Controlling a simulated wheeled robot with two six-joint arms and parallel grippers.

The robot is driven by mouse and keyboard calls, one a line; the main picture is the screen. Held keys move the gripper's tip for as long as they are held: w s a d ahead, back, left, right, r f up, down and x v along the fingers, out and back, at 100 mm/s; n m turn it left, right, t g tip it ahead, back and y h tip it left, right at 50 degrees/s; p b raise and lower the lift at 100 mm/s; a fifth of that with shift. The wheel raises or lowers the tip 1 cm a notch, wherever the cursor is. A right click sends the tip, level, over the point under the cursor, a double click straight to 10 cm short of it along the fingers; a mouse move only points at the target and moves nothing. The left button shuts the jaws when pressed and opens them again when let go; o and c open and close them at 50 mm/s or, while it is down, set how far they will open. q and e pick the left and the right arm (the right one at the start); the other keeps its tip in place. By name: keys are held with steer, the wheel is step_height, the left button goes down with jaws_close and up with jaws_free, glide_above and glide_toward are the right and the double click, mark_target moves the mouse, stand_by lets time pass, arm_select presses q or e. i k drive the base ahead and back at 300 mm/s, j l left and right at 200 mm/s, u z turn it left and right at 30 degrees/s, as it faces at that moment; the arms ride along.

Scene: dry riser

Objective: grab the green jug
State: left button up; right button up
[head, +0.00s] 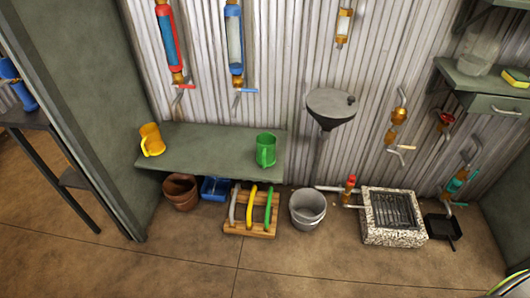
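The green jug (266,150) stands upright on the right part of a low green bench (205,158) against the corrugated wall. Its handle side faces the front left as far as I can tell. A yellow jug (152,139) stands at the left end of the same bench and looks slightly tilted in this view. Neither of my grippers shows in the head view.
A basin (331,105) and a stone drain (392,217) are to the right. The front floor is clear.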

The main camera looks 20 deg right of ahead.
mark_target(266, 141)
steer(key=i+l, duration=0.1)
steer(key=l, duration=0.25)
steer(key=i+l, duration=0.15)
steer(key=l, duration=0.2)
steer(key=i+l, duration=0.1)
steer(key=l, duration=0.25)
steer(key=i+l, duration=0.15)
steer(key=l, duration=0.25)
steer(key=i+l, duration=0.1)
steer(key=l, duration=0.25)
